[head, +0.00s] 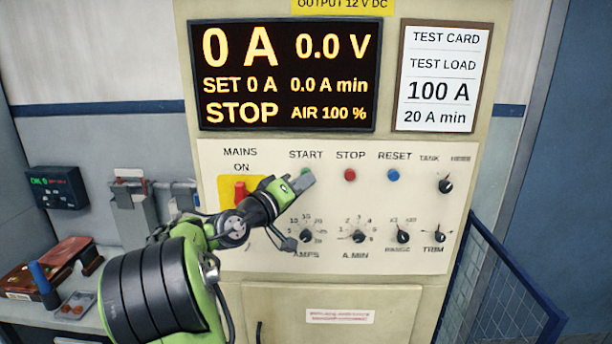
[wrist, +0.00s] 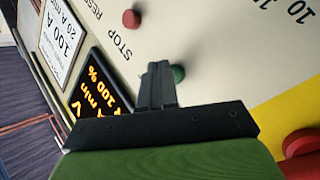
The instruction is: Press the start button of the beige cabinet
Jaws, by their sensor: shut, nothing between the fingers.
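The beige cabinet (head: 470,205) fills the middle of the head view, with a pale control panel across it. Its green start button (head: 305,171) sits under the START label, mostly hidden behind my gripper (head: 304,182). In the wrist view the green start button (wrist: 179,73) shows right beside the tips of my shut, empty gripper (wrist: 158,70), partly covered by them. I cannot tell whether the fingertips touch it. The cabinet display (head: 284,75) reads STOP, 0 A and 0.0 V.
The red stop button (head: 350,175) and blue reset button (head: 393,175) are right of START. The red mains switch (head: 240,192) on its yellow plate is to the left. Several knobs, including the amps knob (head: 306,236), lie below. A blue mesh barrier (head: 500,290) stands at right.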

